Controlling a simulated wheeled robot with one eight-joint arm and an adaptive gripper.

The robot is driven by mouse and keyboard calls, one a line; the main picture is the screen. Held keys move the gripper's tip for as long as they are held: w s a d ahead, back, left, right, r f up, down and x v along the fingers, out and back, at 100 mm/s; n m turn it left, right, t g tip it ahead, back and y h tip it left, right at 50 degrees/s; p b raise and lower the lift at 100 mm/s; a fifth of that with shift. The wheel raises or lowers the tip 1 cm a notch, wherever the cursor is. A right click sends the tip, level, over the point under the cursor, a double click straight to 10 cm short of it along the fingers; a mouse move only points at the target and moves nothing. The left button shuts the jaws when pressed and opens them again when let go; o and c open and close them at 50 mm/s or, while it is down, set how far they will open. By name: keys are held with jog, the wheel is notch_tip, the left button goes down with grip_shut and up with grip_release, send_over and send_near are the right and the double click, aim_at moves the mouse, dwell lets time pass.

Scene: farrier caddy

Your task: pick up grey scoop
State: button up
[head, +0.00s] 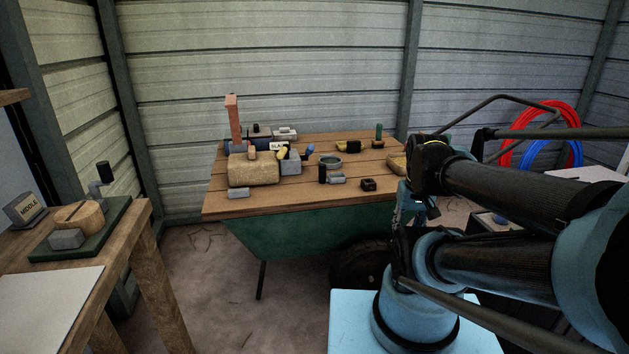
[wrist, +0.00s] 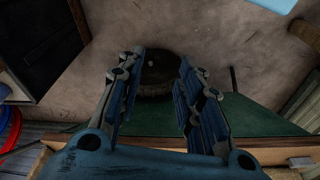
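My gripper (wrist: 161,58) is open in the wrist view, with nothing between its fingers. Beyond them are the dark wheel (wrist: 160,74) and the floor. In the head view my gripper is partly hidden by my arm, beside the right end of the wooden tabletop (head: 225,207). No thing is clearly a grey scoop. Small grey things on the tabletop include a light grey piece (head: 285,134) at the back, a grey block (head: 291,166) in the middle and a grey piece (head: 238,193) at the front left. My gripper is apart from all of them.
The tabletop rests on a green wheelbarrow (head: 290,231). A wooden bench (head: 120,240) stands left. Open floor lies between.

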jog(key=shift+a, duration=0.15)
jog(key=o, duration=0.3)
jog(key=shift+o, duration=0.5)
jog(key=shift+a+r+n, duration=0.25)
jog(key=shift+r+n, duration=0.05)
jog(key=shift+r, duration=0.6)
notch_tip(320, 180, up, 12)
jog(key=n+y, duration=0.3)
jog(key=n, duration=0.6)
send_over(323, 165)
jog(key=s+d, duration=0.3)
jog(key=d, duration=0.1)
jog(key=shift+t+y, duration=0.3)
jog(key=shift+t, duration=0.1)
jog(key=x, duration=1)
jog(key=shift+w+d+f, duration=0.15)
jog(key=shift+f, duration=0.1)
jog(key=shift+s+x, duration=0.15)
jog(key=shift+x, duration=1.3)
jog(key=shift+s+x, duration=0.1)
jog(key=shift+x, duration=1.35)
